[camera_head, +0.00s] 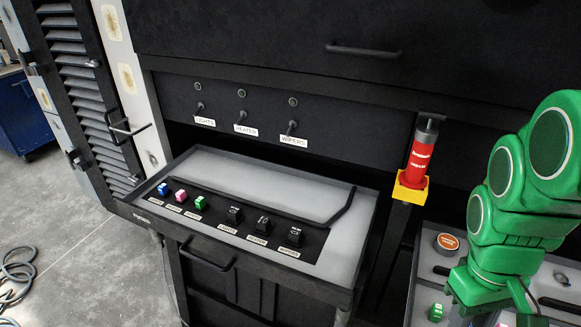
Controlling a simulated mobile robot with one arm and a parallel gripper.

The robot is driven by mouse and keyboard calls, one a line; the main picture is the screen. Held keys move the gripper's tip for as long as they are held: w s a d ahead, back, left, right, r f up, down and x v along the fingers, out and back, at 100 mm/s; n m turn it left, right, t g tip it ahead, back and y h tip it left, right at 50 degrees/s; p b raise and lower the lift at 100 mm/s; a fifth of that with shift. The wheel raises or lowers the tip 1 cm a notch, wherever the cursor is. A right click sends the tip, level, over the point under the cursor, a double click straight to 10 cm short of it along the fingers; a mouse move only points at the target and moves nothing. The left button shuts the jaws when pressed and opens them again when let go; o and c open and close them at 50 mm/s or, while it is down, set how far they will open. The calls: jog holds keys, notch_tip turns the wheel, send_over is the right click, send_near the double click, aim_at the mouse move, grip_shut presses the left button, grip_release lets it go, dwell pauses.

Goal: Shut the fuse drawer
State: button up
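The fuse drawer (342,277) stands pulled out from the dark cabinet, its tray open to view. A small label reading FUSES is at the left end of its front edge. A black panel inside holds blue (163,189), pink (180,196) and green (200,202) fuses at the left, and several black labelled parts to the right. A dark bar handle (207,258) shows below the drawer's front edge; I cannot tell which part it belongs to. My green arm comes down at the far right, apart from the drawer. My gripper's fingertips are not in view.
Switches labelled LIGHTS, HEATER and WIPERS sit on the panel (170,95) above the drawer. A red grease cylinder (420,155) stands in a yellow holder to its right. A grey tray (425,275) with small items lies under my arm. A cable (15,275) lies on the floor at left.

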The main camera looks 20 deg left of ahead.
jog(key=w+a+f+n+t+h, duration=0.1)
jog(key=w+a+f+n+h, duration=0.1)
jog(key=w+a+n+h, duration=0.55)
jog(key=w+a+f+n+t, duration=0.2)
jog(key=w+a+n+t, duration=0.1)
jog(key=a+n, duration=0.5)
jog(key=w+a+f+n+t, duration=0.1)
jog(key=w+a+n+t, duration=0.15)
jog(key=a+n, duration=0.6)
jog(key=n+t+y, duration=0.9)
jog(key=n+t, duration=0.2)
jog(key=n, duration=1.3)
send_near(197, 257)
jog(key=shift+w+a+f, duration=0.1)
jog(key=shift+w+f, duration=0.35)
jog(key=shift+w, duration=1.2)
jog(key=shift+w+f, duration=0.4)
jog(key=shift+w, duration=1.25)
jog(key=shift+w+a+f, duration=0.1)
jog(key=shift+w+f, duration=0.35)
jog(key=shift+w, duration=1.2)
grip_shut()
